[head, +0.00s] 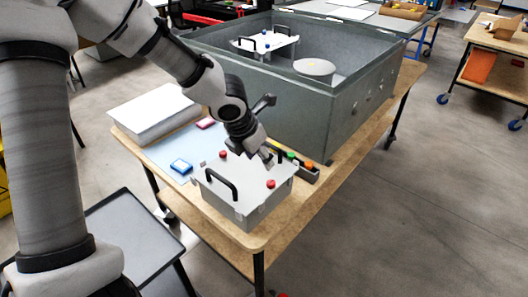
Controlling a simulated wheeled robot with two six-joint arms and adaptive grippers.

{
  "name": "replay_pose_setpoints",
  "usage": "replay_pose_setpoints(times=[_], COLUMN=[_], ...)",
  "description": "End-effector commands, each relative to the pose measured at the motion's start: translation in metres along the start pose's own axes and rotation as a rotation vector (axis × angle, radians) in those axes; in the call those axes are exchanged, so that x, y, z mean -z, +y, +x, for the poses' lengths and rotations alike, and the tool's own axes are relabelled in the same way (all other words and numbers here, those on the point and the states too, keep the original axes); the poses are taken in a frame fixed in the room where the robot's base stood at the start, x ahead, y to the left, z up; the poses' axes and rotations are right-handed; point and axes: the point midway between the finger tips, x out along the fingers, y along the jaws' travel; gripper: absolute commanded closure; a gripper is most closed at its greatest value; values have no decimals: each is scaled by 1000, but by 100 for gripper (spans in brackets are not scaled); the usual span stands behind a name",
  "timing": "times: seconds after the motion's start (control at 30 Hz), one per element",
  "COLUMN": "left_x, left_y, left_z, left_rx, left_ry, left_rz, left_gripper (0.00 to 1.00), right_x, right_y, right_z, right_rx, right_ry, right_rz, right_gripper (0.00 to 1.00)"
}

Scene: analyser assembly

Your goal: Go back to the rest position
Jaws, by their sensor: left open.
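My left arm comes in from the left and reaches over the wooden table (333,196). My left gripper (270,158) is open just above the far edge of a grey box (243,208) with a black handle (221,185) and red knobs (271,184). I cannot tell whether its fingertips touch the box. The wrist hides part of the box's far side. My right gripper is not in view.
A large grey open-topped case (331,128) fills the back of the table, with a white handled panel (264,45) and a round white piece (314,68) inside. A white box (154,112), a light blue mat (160,153) and a strip of coloured pieces (308,172) lie nearby. A dark tray table (127,240) stands front left.

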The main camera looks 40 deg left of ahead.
Motion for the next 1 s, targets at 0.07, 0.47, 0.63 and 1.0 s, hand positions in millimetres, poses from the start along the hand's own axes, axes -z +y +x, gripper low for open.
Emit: replay_pose_setpoints(times=[0.07,0.47,0.63,1.0], left_x=[0,51,138,319], left_y=[0,-48,-104,-120], left_z=[0,60,133,200], left_rx=[0,86,-6,608], left_ry=[0,157,371,-47], left_rz=[0,-548,-1509,3052], left_gripper=[49,49,49,49], right_x=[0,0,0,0], right_y=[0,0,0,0], right_z=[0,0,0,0], right_rx=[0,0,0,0], right_ry=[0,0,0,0], right_rz=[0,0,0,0], right_gripper=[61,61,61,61])
